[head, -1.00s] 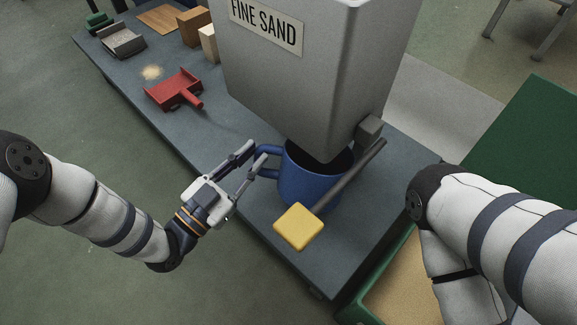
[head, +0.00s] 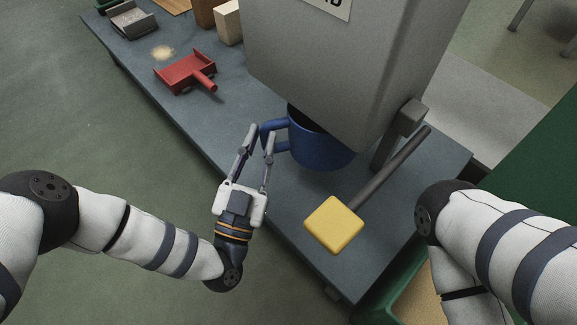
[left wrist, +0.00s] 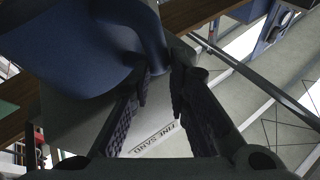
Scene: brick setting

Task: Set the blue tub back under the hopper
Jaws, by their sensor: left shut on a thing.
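The blue tub (head: 322,152) stands upright, as far as I can tell on the bench, with the hopper's lower edge hiding much of its mouth. My left gripper (head: 260,132) is shut on the tub's handle, on the tub's left side. In the left wrist view the tub (left wrist: 85,45) fills the upper left, close to the fingers. The grey hopper (head: 330,70) stands above and behind the tub, its label partly cut off. A lever with a yellow paddle (head: 334,225) sticks out at its front right. My right arm shows at the right; its gripper is out of view.
A red dustpan (head: 186,72) lies on the bench (head: 215,115) to the left, near a small sand pile (head: 162,53). Wooden blocks (head: 229,22) stand at the back. A green-edged bin of sand (head: 415,300) sits at the lower right. Bench in front of the tub is clear.

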